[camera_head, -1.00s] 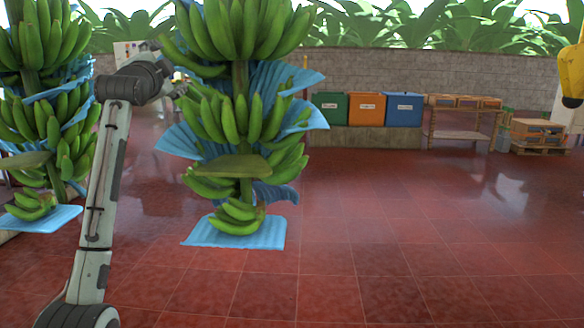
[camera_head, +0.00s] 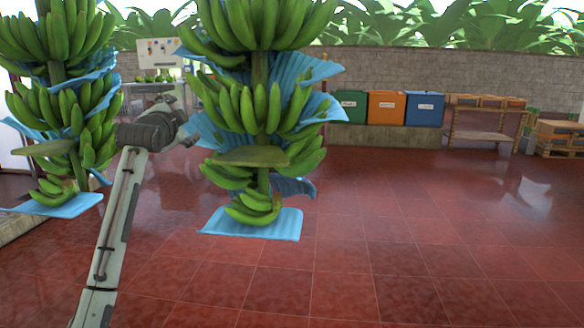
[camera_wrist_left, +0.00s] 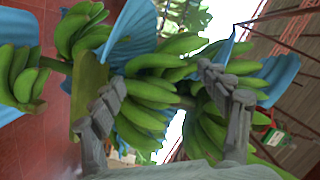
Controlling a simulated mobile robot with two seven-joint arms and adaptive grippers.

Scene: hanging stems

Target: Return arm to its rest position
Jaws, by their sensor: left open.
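My left arm (camera_head: 122,215) rises from the bottom left of the head view, bent at a dark joint. Its left gripper (camera_wrist_left: 163,98) is open in the left wrist view, its two grey fingers spread in front of green bananas, with nothing seen held between them. In the head view the gripper end lies just left of the central banana stem (camera_head: 262,105); whether it touches the fruit I cannot tell. My right gripper is in neither view.
A second banana stem (camera_head: 68,95) hangs at the left, with blue sheets between its bunches. Green (camera_head: 350,106), orange (camera_head: 386,107) and blue bins (camera_head: 424,108) stand by the back wall, beside a wooden rack (camera_head: 488,120). The red floor (camera_head: 420,230) is clear at centre right.

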